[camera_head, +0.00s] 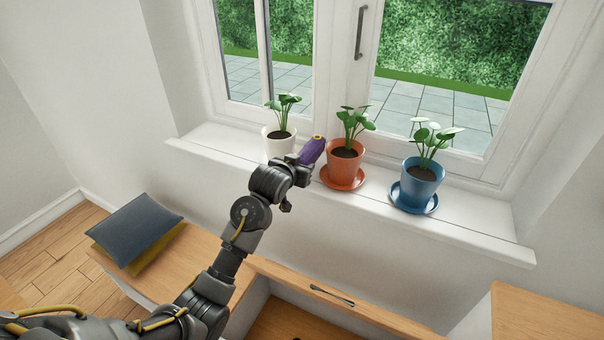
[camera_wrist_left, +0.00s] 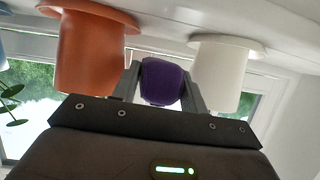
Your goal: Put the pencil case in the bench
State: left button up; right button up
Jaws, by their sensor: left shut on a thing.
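The purple pencil case (camera_head: 312,150) is at the window sill, between the white pot and the orange pot. It also shows between the fingers in the left wrist view (camera_wrist_left: 162,82). My left gripper (camera_head: 303,161) is shut on it; whether the case still touches the sill I cannot tell. The wooden bench (camera_head: 160,264) runs below the window. Its middle section stands open, with a wooden floor (camera_head: 290,322) inside and a panel with a dark handle (camera_head: 332,295) along the back. My right gripper is not in view.
A white pot (camera_head: 279,146), an orange pot (camera_head: 345,164) and a blue pot (camera_head: 418,185), all with plants, stand on the sill (camera_head: 470,228). The first two are close beside my gripper. Dark and yellow cushions (camera_head: 135,228) lie on the bench's left part.

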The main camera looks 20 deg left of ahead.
pick_arm(q)
jog(key=shift+w+f, duration=0.6)
jog(key=shift+f, duration=0.1)
notch_tip(320, 180, down, 2)
jog(key=shift+f+p, duration=0.1)
jog(key=shift+p, duration=0.7)
jog(key=shift+f, duration=0.5)
jog(key=shift+f, duration=0.1)
jog(key=o, duration=1)
